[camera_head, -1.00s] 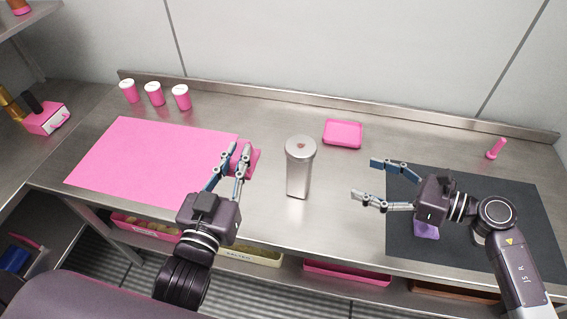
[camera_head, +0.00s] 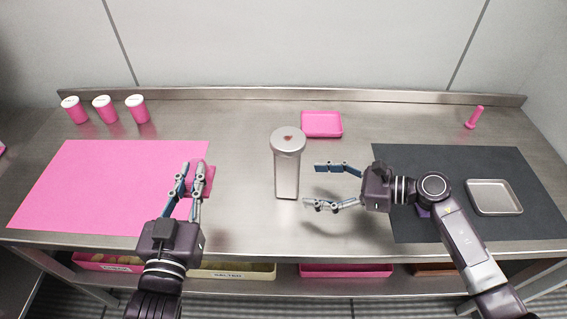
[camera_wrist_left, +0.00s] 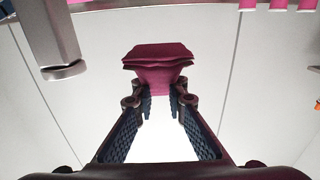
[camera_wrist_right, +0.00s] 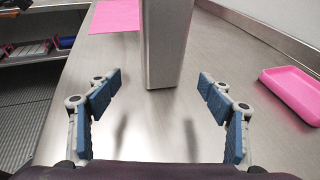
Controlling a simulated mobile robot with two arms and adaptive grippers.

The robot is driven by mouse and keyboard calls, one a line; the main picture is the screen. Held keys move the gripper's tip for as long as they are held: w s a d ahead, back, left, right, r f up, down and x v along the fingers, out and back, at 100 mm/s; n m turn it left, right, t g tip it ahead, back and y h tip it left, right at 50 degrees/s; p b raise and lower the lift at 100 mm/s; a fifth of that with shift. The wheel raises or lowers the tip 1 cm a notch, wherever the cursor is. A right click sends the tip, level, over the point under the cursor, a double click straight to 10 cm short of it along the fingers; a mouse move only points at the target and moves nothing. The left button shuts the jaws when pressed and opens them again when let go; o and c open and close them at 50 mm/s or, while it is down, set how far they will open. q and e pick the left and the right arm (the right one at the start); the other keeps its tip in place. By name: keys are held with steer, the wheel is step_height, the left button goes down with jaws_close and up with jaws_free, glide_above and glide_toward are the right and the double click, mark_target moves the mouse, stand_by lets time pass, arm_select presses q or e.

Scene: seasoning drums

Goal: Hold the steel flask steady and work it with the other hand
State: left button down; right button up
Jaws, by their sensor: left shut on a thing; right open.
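The steel flask (camera_head: 287,178), a tall tapering silver vessel with a round lid bearing a small red mark, stands upright mid-table. My left gripper (camera_head: 192,166) is to its left, shut on a dark pink thing (camera_head: 209,181) beside the pink mat. The left wrist view shows this pink thing (camera_wrist_left: 160,66) between the fingertips, with part of the flask (camera_wrist_left: 52,30) off to one side. My right gripper (camera_head: 313,185) is open and empty just right of the flask. In the right wrist view the flask (camera_wrist_right: 165,40) lies ahead, between the open fingers, apart from them.
Three pink cups with white lids (camera_head: 105,109) stand at back left. A pink tray (camera_head: 322,125) lies behind the flask. A pink peg-like thing (camera_head: 474,118) stands at back right.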

mark_target(292, 183)
arm_select(q)
steer(key=shift+a+f+b, duration=0.15)
steer(key=shift+f+b, duration=0.5)
steer(key=shift+b, duration=0.05)
arm_select(e)
steer(key=x, duration=0.5)
steer(key=shift+a+f, duration=0.1)
steer(key=shift+f, duration=0.05)
arm_select(q)
steer(key=shift+f+b, duration=0.3)
steer(key=shift+f, duration=0.05)
arm_select(e)
steer(key=shift+x, duration=0.9)
steer(key=c, duration=1.4)
